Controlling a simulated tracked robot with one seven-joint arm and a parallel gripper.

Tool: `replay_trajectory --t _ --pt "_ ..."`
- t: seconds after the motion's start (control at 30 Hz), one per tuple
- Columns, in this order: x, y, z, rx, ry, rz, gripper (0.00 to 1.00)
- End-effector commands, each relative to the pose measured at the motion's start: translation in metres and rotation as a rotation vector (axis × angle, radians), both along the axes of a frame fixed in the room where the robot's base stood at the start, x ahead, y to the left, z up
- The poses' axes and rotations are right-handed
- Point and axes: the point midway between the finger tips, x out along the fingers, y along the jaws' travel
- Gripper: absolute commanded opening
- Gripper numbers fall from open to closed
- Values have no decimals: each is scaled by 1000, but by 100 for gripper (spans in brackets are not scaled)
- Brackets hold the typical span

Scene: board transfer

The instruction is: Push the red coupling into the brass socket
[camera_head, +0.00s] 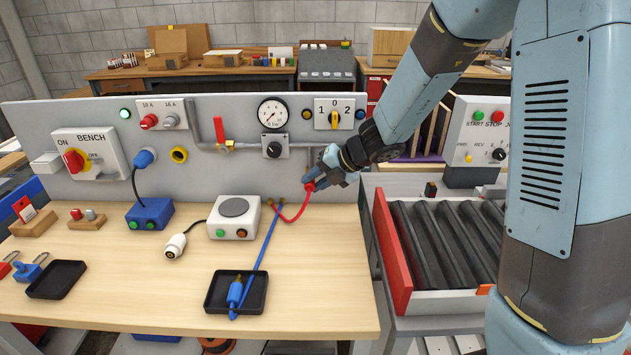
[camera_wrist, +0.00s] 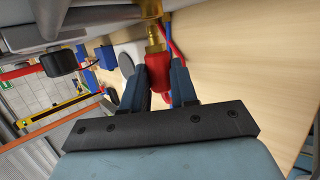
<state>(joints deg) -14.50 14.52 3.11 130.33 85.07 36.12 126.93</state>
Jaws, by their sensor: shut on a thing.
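My gripper (camera_head: 321,180) is in front of the grey panel, right of the pressure gauge. It also shows in the wrist view (camera_wrist: 158,85), with its two dark fingers shut on the sides of the red coupling (camera_wrist: 157,68). The coupling has a brass tip that points to the top of the wrist view. The brass socket (camera_wrist: 150,8) is at the top edge there, roughly in line with the tip. I cannot tell whether they touch or the tip is inside. In the head view the red coupling (camera_head: 310,186) shows below the fingers, and the arm hides the socket.
A red hose (camera_head: 303,206) runs from the coupling to brass fittings at the panel's foot. A blue hose (camera_head: 268,243) leads to a blue coupling (camera_head: 235,293) in a black tray (camera_head: 258,301). A white box (camera_head: 233,217) stands left. A roller conveyor (camera_head: 440,240) lies right.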

Motion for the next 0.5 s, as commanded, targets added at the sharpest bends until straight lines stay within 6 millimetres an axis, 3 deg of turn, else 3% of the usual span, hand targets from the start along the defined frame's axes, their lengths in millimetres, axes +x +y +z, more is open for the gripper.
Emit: replay_trajectory --t 0.5 --pt "6 0 0 1 -1 1 0"
